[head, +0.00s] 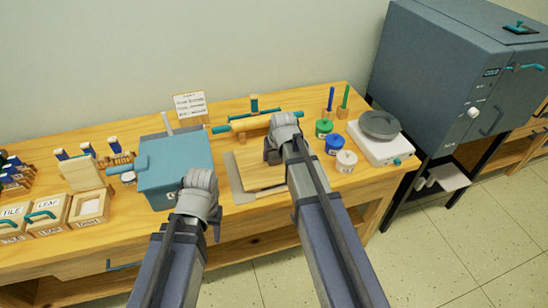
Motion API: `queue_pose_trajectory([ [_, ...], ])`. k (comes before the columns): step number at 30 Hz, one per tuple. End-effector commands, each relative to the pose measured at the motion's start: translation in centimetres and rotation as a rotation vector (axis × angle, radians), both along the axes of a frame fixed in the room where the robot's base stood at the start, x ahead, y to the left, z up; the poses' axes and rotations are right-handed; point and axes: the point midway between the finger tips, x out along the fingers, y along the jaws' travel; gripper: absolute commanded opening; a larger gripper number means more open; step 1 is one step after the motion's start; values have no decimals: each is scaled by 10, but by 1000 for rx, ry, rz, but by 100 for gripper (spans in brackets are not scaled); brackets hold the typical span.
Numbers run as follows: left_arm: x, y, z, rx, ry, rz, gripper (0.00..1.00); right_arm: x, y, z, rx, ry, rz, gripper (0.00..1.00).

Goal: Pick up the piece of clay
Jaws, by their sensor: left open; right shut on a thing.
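My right gripper (275,150) is over the far right part of a wooden board (258,176) on the table. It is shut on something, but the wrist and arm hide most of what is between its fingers. I cannot make out a piece of clay for certain anywhere in view. My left gripper (202,200) is open, in front of the lower right part of a teal box (172,165). Its fingers are largely hidden by its own wrist.
Green (324,127), blue (334,145) and white (346,161) jars stand right of my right arm, beside a scale (380,143). Labelled boxes (90,207) stand at left. A grey kiln (440,80) is beyond the table's right end.

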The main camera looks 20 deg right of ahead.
Motion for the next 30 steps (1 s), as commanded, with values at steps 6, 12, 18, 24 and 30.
queue_pose_trajectory([
  [6,0,0,0,0,0,0,45,0,0,0,0,0,0,0],
  [12,0,0,3,0,0,0,45,0,0,3,0,0,0,0],
  [18,0,0,17,0,0,0,45,0,0,17,0,0,0,0],
  [24,0,0,45,0,0,0,45,0,0,45,0,0,0,0],
  [30,0,0,77,0,0,0,45,0,0,77,0,0,0,0],
])
